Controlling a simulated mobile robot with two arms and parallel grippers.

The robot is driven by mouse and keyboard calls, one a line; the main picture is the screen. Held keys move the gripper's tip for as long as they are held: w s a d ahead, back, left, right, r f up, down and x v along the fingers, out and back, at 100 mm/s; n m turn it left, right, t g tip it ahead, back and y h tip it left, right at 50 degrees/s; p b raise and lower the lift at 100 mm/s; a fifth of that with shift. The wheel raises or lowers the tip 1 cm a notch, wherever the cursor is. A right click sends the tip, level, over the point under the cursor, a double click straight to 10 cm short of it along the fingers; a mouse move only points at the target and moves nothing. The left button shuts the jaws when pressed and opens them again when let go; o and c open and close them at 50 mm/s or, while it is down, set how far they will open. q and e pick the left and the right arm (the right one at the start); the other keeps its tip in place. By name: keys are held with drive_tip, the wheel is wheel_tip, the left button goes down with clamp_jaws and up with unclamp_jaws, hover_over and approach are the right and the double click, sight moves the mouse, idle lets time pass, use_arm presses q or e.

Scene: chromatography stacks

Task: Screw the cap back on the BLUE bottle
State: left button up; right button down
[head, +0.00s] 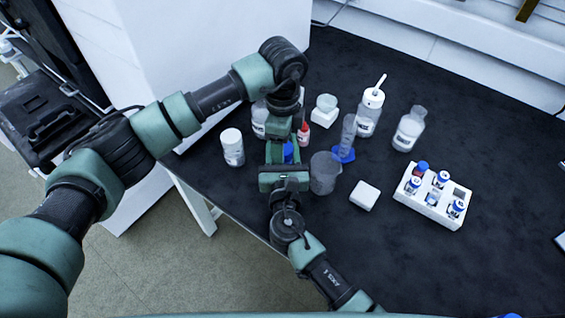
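A small blue object (288,152) shows between my two grippers; it may be the blue bottle or its cap, but most of it is hidden. My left gripper (281,136) comes in over it from the far side. My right gripper (283,166) reaches it from the near side. The two grippers are close together, and their fingers are largely covered by their own bodies. I cannot make out a separate cap, or whether cap and bottle touch.
Close by stand a white-capped jar (232,147), a red-topped bottle (304,134), a blue-footed cylinder (348,134), a beaker (324,174) and a white box (364,196). A white vial rack (425,209), wash bottle (368,116) and clear bottle (408,132) stand right. The right table (500,120) is clear.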

use_arm(q)
drive_tip(key=shift+c, duration=0.3)
drive_tip(key=c, duration=1)
drive_tip(key=o, duration=1.2)
drive_tip(key=shift+c, duration=0.2)
drive_tip(key=shift+r, duration=2.3)
drive_tip(key=o, duration=0.5)
drive_tip(key=shift+o, duration=0.2)
wheel_tip(320, 180, up, 12)
